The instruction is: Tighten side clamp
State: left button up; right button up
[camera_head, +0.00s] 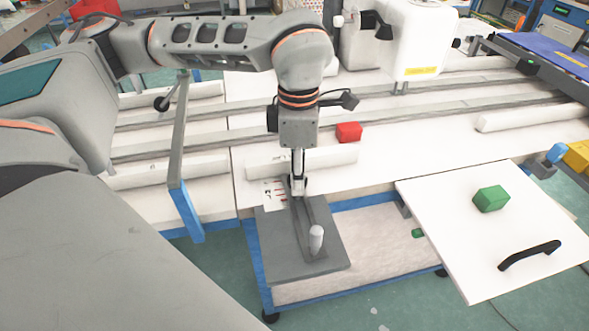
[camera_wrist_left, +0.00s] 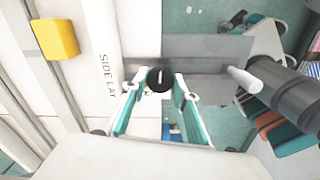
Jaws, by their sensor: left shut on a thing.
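The side clamp is at the grey plate (camera_head: 275,240) at the front edge of the white table, with a grey bar and an upright white peg (camera_head: 316,238) on it. My left gripper (camera_head: 298,188) reaches down from above to the far end of this bar. In the left wrist view, the gripper (camera_wrist_left: 160,84) is shut on a round black knob (camera_wrist_left: 160,77), with one finger on each side. The words "SIDE LAY" are printed beside the knob. The white peg (camera_wrist_left: 243,78) stands to the right, apart from the fingers. In the head view the gripper hides the knob. My right gripper is not in view.
A red block (camera_head: 348,131) lies on the white table behind the gripper. A white board (camera_head: 450,240) to the right carries a green block (camera_head: 490,199) and a black handle (camera_head: 530,254). A blue-edged grey bar (camera_head: 182,190) stands to the left. The left wrist view shows a yellow block (camera_wrist_left: 55,38).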

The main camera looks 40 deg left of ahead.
pick_arm(q)
jog(key=m, duration=0.1)
jog(key=m+p, duration=0.2)
jog(key=shift+r+m, duration=0.25)
jog(key=shift+m, duration=0.15)
jog(key=m+p, duration=0.2)
jog(key=m, duration=0.1)
jog(key=shift+m, duration=0.3)
jog(key=m+p, duration=0.3)
jog(key=m, duration=0.3)
jog(key=shift+f, duration=0.1)
jog(key=shift+m+p, duration=0.45)
jog(key=shift+m, duration=1.15)
jog(key=shift+f, duration=0.1)
jog(key=o, duration=1.1)
